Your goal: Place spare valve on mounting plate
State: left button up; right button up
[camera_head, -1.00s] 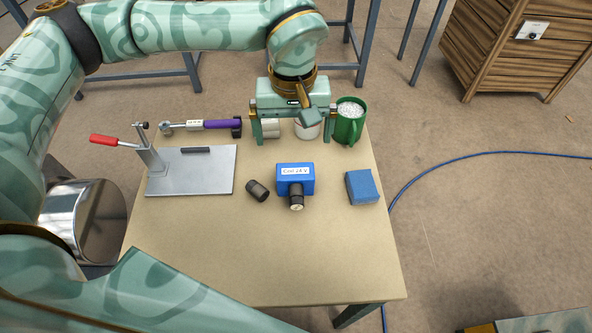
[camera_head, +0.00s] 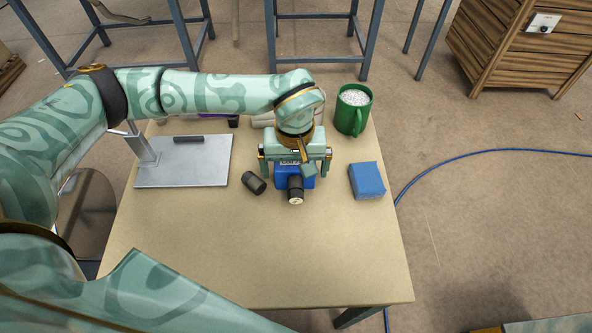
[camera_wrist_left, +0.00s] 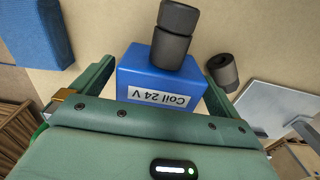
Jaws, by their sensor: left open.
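The valve is a blue block labelled "Coil 24 V" with a dark cylinder (camera_head: 296,186) at its front, lying on the table. It also shows in the left wrist view (camera_wrist_left: 155,80). My left gripper (camera_head: 294,168) is open over the blue block, with one finger on each side of it. In the left wrist view a gap shows between the block and the right finger; contact on the left side is unclear. The grey mounting plate (camera_head: 182,172) lies flat at the left of the table. My right gripper is not in view.
A loose dark cylinder (camera_head: 253,182) lies just left of the valve. A plain blue block (camera_head: 367,180) is to its right. A green mug (camera_head: 352,112) with white contents stands at the back right. The front of the table is clear.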

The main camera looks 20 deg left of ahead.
pick_arm(q)
jog(key=shift+r, duration=0.1)
jog(key=c, duration=1.3)
jog(key=shift+o, duration=0.2)
